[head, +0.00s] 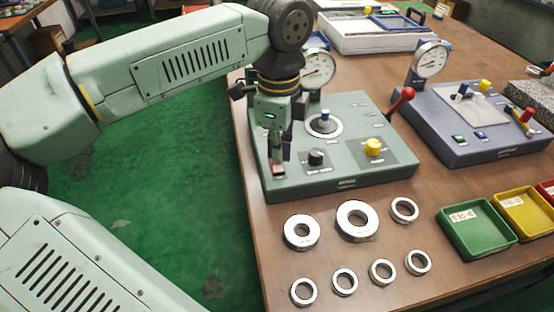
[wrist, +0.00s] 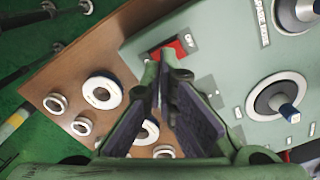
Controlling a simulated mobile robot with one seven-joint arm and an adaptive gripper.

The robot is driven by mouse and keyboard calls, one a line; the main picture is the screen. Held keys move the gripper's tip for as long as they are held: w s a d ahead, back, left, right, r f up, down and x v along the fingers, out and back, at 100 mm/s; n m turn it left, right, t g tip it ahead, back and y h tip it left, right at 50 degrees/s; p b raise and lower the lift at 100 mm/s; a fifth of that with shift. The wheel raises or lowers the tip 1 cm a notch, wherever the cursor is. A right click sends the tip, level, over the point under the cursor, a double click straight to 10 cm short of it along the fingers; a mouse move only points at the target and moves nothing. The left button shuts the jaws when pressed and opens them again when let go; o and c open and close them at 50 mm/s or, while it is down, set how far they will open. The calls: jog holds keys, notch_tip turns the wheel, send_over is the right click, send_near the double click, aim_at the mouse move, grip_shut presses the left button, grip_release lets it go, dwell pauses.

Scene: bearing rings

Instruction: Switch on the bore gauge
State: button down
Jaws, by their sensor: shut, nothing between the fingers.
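A green bench gauge (head: 330,187) stands at the table's left edge, with a round dial (head: 317,68) behind it. Its panel has a black knob (head: 316,157), a yellow knob (head: 374,147), a red-knobbed lever (head: 407,94) and a blue-tipped post in a round seat (head: 324,125). A red switch (head: 278,170) sits at its front left corner; it also shows in the wrist view (wrist: 182,47). My gripper (head: 279,160) is shut and empty, pointing down at the red switch. Its fingertips (wrist: 164,62) partly cover the switch, so contact and switch position cannot be told.
A second, blue-grey gauge (head: 470,150) with its own dial (head: 431,60) stands to the right. Several steel rings (head: 302,232) lie in front of the green gauge. Green (head: 478,228) and yellow (head: 522,212) trays are at the right front. A white case (head: 370,38) lies behind.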

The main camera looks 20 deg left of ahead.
aim_at(277, 169)
jog(key=shift+r+p, duration=0.9)
jog(key=shift+r, duration=1.3)
jog(key=shift+f, duration=0.15)
